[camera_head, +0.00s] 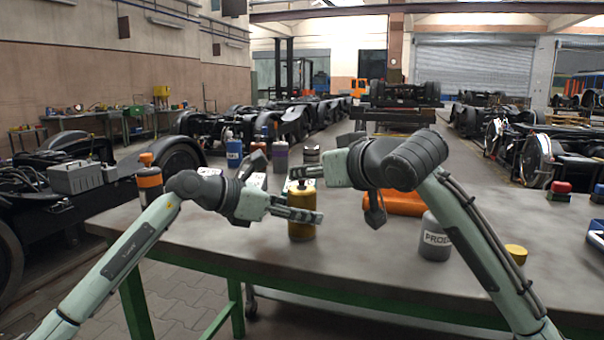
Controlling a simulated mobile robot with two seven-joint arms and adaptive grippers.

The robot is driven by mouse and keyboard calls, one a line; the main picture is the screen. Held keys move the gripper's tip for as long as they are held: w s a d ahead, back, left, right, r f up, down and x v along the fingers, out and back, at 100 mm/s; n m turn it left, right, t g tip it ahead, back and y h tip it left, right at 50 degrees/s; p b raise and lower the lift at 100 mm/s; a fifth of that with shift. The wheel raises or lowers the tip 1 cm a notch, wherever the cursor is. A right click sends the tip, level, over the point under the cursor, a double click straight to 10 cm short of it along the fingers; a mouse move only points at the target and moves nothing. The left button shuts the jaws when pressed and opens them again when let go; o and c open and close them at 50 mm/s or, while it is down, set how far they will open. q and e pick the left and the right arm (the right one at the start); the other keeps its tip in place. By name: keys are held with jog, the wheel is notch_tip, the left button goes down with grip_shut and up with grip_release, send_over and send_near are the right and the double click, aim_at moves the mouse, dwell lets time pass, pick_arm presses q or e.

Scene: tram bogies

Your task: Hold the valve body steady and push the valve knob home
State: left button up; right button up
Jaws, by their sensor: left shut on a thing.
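The valve body (302,232) is a gold-yellow upright cylinder standing on the grey table near its middle. My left gripper (312,216) comes in from the left and is shut on it, its fingers lying across the cylinder at mid height. My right gripper (294,173) comes in from the right and points left, just above the top of the valve body. The valve knob cannot be made out clearly; the top of the body is partly hidden by the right fingers. Whether those fingers are open or shut does not show.
On the grey table (345,262), an orange case (405,204) and a grey labelled bottle (434,240) stand right of the valve. A yellow cap (516,252) and a red button (561,187) lie further right. An orange-black bottle (150,190) stands left. The front is clear.

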jog(key=shift+v, duration=1.6)
pick_arm(q)
jog(key=o, duration=1.3)
jog(key=shift+o, duration=0.2)
jog(key=shift+a, duration=0.1)
